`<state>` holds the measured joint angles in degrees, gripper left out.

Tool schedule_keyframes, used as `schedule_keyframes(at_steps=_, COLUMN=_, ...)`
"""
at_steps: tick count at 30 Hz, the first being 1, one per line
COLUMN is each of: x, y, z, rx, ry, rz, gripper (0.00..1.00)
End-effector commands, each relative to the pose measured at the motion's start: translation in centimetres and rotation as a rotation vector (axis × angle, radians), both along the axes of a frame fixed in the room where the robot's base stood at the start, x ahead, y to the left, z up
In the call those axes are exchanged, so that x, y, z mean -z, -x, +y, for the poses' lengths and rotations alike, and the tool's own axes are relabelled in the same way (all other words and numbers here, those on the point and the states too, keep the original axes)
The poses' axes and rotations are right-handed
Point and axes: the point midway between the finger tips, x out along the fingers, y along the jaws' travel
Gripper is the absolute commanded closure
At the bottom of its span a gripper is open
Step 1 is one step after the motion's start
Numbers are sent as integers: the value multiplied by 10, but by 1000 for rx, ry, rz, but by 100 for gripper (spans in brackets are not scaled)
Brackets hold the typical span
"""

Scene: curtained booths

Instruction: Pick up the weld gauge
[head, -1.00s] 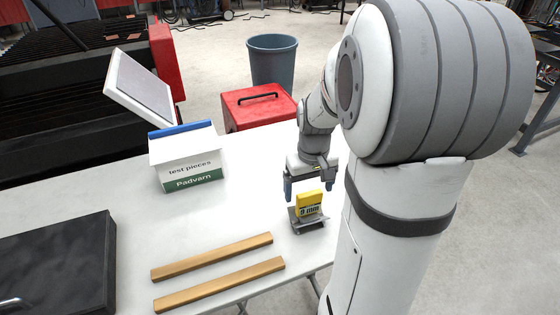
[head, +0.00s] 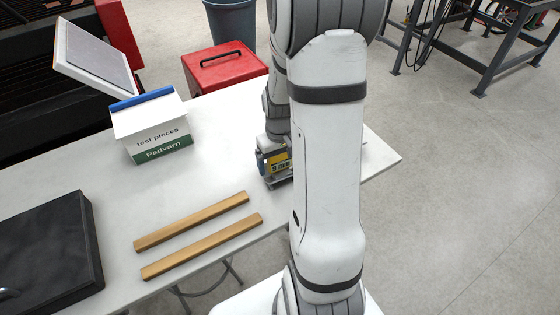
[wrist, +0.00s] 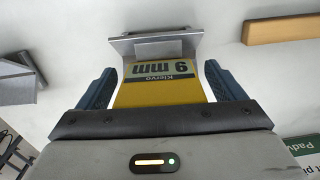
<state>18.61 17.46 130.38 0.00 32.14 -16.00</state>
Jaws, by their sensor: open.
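The weld gauge (wrist: 155,92) is a yellow block with a dark-lettered "9 mm" label. It stands in a small grey metal holder (wrist: 150,43) on the white table. In the wrist view my gripper (wrist: 159,70) is open, with one blue finger on each side of the gauge and narrow gaps showing. In the head view my gripper (head: 268,163) is down at the gauge (head: 280,162), and my arm hides part of both. The holder (head: 277,183) shows just below the gauge there.
Two wooden bars (head: 192,221) (head: 202,246) lie on the white table (head: 110,205) left of the gauge. A test pieces box (head: 152,128), a red case (head: 222,66) and a black case (head: 45,250) stand around. A grey metal piece (wrist: 14,82) shows at the wrist view's left.

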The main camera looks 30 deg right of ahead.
Motion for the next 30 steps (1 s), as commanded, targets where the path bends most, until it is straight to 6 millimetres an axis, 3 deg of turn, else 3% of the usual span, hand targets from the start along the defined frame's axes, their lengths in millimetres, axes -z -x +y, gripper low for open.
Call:
schedule_keyframes(at_steps=3, x=0, y=0, z=0, rx=-1, ry=0, rz=0, gripper=11)
schedule_keyframes(at_steps=24, x=-1, y=0, z=1, rx=-2, ry=0, rz=0, gripper=67)
schedule_keyframes(at_steps=30, x=-3, y=-1, z=1, rx=-2, ry=0, rz=-1, gripper=67)
